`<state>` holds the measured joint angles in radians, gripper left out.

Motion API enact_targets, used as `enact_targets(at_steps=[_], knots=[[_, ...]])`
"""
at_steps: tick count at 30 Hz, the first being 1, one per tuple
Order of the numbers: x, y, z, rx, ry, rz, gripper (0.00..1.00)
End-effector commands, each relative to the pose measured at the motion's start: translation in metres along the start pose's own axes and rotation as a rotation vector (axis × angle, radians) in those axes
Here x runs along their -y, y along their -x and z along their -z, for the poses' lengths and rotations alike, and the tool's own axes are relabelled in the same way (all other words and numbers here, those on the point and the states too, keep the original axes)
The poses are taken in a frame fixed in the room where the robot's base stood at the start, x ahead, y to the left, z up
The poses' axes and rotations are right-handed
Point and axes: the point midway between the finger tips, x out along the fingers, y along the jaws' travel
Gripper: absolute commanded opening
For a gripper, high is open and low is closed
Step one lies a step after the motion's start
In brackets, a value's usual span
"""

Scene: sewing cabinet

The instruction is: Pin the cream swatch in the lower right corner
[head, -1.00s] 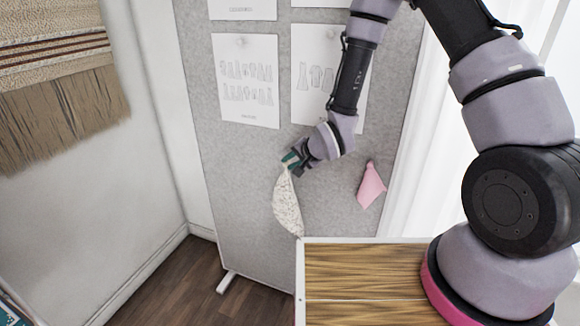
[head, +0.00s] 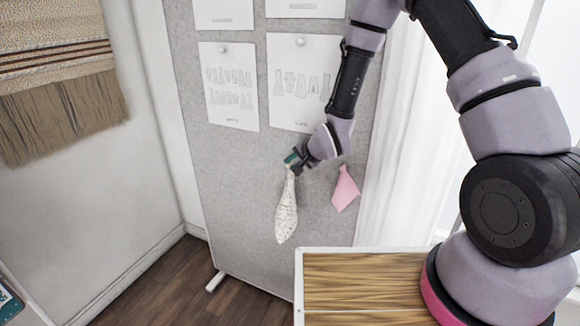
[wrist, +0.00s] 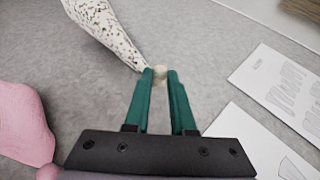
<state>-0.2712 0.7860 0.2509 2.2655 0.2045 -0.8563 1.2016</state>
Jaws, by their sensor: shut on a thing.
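The cream swatch (head: 286,212) has dark specks and hangs by its top corner from my gripper (head: 293,160), in front of the lower grey board (head: 225,180). In the wrist view my gripper (wrist: 161,72) has its green fingers closed around a small round cream pin head (wrist: 160,71). The corner of the cream swatch (wrist: 105,28) meets the fingertips there. Whether the pin touches the board cannot be told. A pink swatch (head: 345,189) hangs on the board to the right of my gripper; it also shows in the wrist view (wrist: 22,125).
Pattern sheets hang above on the board, one at the left (head: 229,90) and one in the middle (head: 297,85). A wooden-topped surface (head: 360,280) stands below right. A white curtain (head: 405,170) is to the right, a woven hanging (head: 60,100) to the left.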

Motion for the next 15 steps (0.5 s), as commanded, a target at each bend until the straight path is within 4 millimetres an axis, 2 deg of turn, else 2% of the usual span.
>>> enact_targets(at_steps=[15], knots=[[0.0,-0.014,0.035,-0.001,0.0,0.0,0.0]])
